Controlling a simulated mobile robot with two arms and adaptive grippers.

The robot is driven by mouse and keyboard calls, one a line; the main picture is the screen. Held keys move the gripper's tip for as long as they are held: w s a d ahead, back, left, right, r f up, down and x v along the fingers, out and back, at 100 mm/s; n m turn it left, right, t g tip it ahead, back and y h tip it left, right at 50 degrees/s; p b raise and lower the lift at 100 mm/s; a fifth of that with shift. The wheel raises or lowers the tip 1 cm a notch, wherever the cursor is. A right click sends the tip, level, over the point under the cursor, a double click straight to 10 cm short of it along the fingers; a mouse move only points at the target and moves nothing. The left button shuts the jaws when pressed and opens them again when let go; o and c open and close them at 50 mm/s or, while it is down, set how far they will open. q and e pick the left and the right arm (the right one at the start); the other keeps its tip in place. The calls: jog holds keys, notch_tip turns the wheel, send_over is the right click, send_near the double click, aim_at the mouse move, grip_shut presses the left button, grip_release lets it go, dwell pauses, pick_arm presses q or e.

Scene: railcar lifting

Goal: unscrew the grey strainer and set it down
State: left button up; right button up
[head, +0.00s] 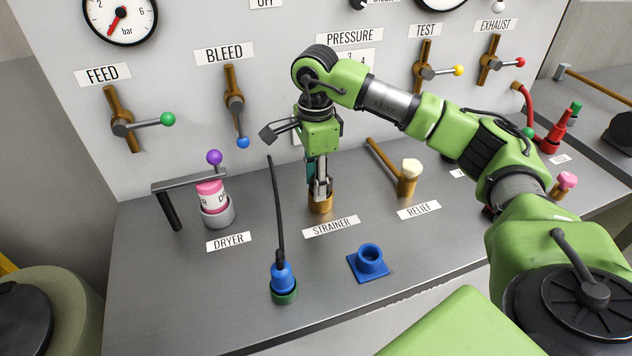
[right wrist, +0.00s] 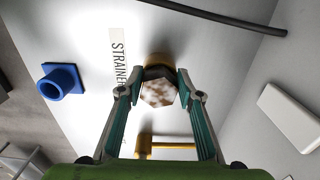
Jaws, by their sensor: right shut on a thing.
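The grey strainer (right wrist: 158,92) shows in the right wrist view as a mottled, faceted top on a brass fitting. In the head view the brass fitting (head: 320,203) stands behind the STRAINER label, and the strainer itself is mostly hidden by the fingers. My right gripper (head: 319,190) points straight down over it. In the right wrist view the two fingers (right wrist: 160,88) are shut on the strainer's sides. I cannot tell whether the strainer is still threaded in the fitting. My left gripper is not in view.
A blue square-based socket (head: 369,263) sits on the bench in front. A blue plug with a black hose (head: 282,277) stands at front left. The dryer (head: 212,200) is at left, the relief fitting (head: 408,180) at right. Bare bench (head: 325,285) lies between the front parts.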

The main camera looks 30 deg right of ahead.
jog(key=n, duration=0.3)
jog(key=shift+s+a+f+n+b, duration=0.1)
jog(key=shift+s+f+n+b, duration=0.1)
jog(key=shift+n+b, duration=0.15)
jog(key=shift+r+n, duration=0.2)
jog(key=shift+n, duration=0.95)
jog(key=o, duration=0.8)
jog(key=shift+o, duration=0.3)
jog(key=shift+w, duration=0.2)
